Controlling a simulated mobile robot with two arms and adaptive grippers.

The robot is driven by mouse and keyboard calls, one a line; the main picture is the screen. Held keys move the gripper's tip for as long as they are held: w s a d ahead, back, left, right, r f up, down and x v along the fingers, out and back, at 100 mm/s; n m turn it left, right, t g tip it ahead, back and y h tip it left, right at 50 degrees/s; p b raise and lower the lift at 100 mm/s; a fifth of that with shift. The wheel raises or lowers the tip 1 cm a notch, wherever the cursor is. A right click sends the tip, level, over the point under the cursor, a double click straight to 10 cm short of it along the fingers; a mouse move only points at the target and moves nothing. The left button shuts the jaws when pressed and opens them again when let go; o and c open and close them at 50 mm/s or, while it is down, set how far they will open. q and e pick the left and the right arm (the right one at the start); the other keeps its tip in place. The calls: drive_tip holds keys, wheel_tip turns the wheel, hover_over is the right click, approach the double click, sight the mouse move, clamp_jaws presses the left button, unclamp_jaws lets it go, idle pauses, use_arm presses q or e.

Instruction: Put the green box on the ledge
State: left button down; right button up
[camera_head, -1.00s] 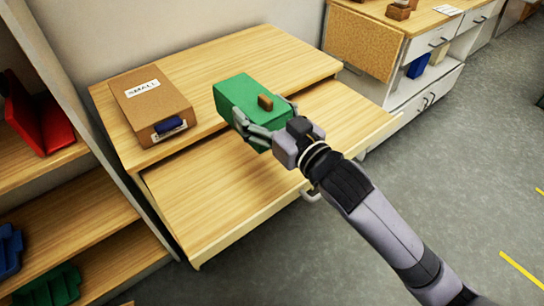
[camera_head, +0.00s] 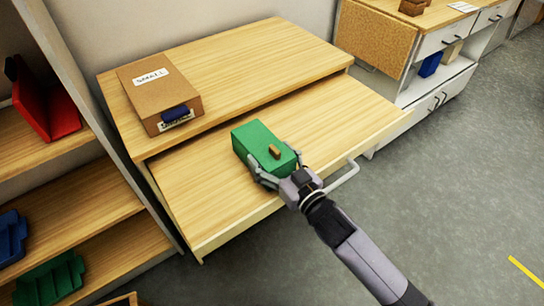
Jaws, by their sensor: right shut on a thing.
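The green box (camera_head: 256,136) is a small block with a brown knob on its near part. My right gripper (camera_head: 272,172) is shut on its near end. The box is at the lower pulled-out wooden shelf (camera_head: 210,195), the ledge-like surface in front of the desk top; I cannot tell whether it touches the wood. My left gripper is not in view.
A brown cardboard box marked SMALL (camera_head: 150,95) lies on the desk top (camera_head: 245,65). A shelf unit at left holds a red bin (camera_head: 48,108), a blue bin (camera_head: 12,238) and a green bin (camera_head: 52,280). The shelf is clear on both sides.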

drive_tip(key=shift+f, duration=0.15)
drive_tip(key=o, duration=1.2)
drive_tip(key=shift+o, duration=0.2)
drive_tip(key=shift+s+d, duration=0.1)
drive_tip(key=shift+s, duration=0.05)
drive_tip(key=v, duration=1.1)
drive_tip(key=shift+s+r+b, duration=0.25)
drive_tip(key=shift+s+b, duration=0.05)
drive_tip(key=shift+b, duration=0.05)
drive_tip(key=shift+d, duration=0.15)
